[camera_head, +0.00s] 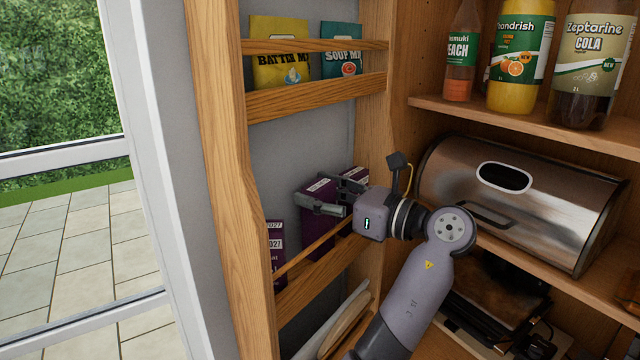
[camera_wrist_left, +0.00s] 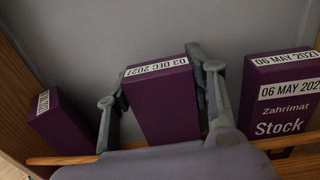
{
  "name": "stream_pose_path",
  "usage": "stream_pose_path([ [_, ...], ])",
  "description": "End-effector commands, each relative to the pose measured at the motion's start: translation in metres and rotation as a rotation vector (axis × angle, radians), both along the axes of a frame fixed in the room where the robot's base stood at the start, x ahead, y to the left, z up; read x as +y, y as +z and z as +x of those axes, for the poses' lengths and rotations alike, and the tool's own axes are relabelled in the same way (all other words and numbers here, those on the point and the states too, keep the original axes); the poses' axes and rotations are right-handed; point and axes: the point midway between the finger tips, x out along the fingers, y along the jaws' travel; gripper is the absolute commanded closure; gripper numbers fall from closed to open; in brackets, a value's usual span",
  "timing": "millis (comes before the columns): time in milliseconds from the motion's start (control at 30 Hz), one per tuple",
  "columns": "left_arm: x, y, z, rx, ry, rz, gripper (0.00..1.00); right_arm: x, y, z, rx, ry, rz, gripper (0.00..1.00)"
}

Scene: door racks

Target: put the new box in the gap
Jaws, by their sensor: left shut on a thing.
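My left gripper (camera_head: 325,196) is shut on a purple box with a white date label (camera_head: 318,222). In the left wrist view the fingers (camera_wrist_left: 160,84) clasp this box (camera_wrist_left: 163,106) from both sides. It is at the lower door rack (camera_head: 315,285), between two other purple boxes, with space on each side. The nearer box (camera_head: 277,262) shows at the right of the wrist view (camera_wrist_left: 282,115), with "Stock" on it. The farther box (camera_head: 357,174) shows at the wrist view's left (camera_wrist_left: 60,125), tilted there. Whether the held box rests on the rack floor is hidden.
A wooden rail (camera_head: 315,252) crosses in front of the boxes. The upper door rack (camera_head: 318,92) holds two packets. To the right, shelves hold bottles (camera_head: 520,60) and a steel bread bin (camera_head: 530,200). Flat items stand in the bottom door rack (camera_head: 340,325).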

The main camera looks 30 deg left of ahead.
Motion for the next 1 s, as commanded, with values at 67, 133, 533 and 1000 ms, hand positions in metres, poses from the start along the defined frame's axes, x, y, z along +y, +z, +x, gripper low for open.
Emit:
stream_pose_path([
  [67,0.000,-0.001,0.000,-0.001,0.000,0.001,1.00,-0.001,0.000,0.000,0.000,0.000,-0.001,1.00],
  [133,0.000,-0.001,0.000,-0.001,0.000,0.001,1.00,-0.001,0.000,0.000,0.000,0.000,-0.001,1.00],
  [533,0.000,-0.003,0.000,0.000,0.000,0.001,1.00,0.000,0.000,0.000,0.000,0.001,-0.001,1.00],
  [1000,0.000,-0.012,0.000,0.000,0.000,0.001,1.00,0.000,-0.002,0.000,-0.001,0.001,0.000,1.00],
])
